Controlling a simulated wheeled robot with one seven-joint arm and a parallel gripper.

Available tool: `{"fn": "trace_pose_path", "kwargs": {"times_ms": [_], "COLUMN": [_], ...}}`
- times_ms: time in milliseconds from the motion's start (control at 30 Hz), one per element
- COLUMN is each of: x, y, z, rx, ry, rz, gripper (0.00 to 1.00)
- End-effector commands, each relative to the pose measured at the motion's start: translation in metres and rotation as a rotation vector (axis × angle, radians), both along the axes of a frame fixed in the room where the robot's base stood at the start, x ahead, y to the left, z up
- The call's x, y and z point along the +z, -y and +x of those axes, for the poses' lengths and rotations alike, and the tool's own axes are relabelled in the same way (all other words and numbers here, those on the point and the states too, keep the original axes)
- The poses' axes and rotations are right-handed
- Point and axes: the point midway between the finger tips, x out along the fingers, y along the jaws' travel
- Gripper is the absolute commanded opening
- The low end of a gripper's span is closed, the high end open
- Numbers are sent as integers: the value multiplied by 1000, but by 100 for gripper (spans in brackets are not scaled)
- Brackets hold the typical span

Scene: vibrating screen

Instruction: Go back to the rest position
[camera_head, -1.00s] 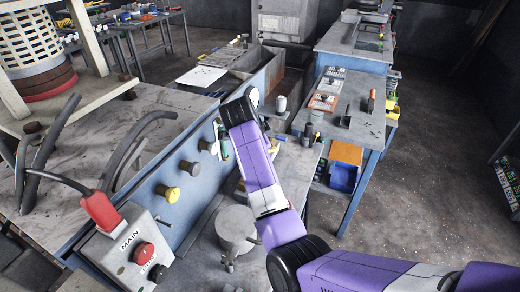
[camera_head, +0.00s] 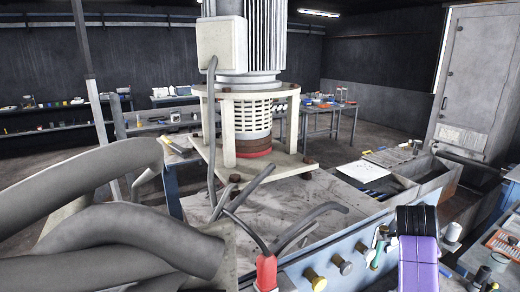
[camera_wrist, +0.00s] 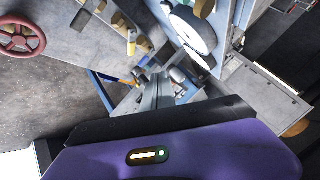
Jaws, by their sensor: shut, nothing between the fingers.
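My gripper (camera_wrist: 158,92) shows in the wrist view as narrow grey fingers beyond the black edge of my purple wrist housing. The fingers are together with nothing held. They point toward a cluttered area with a blue frame, and I see no contact. In the head view my purple and black arm (camera_head: 416,245) rises at the lower right, in front of the blue panel; the gripper itself is not seen there.
Thick grey hoses (camera_head: 90,185) fill the lower left. A red handwheel (camera_wrist: 20,38) shows in the wrist view. Open floor lies behind.

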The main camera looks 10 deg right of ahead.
Motion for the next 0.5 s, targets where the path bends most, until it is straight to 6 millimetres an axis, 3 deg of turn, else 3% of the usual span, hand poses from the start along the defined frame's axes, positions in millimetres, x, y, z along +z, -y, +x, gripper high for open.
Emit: {"fn": "trace_pose_path", "kwargs": {"times_ms": [67,200,367,500], "x": [17,22,13,-4], "y": [0,-12,-38,-74], "z": [12,20,13,-7], "rx": [100,277,457,612], "ry": [38,69,84,91], "rz": [-92,-265,-456,-624], "gripper": [0,0,0,0]}}
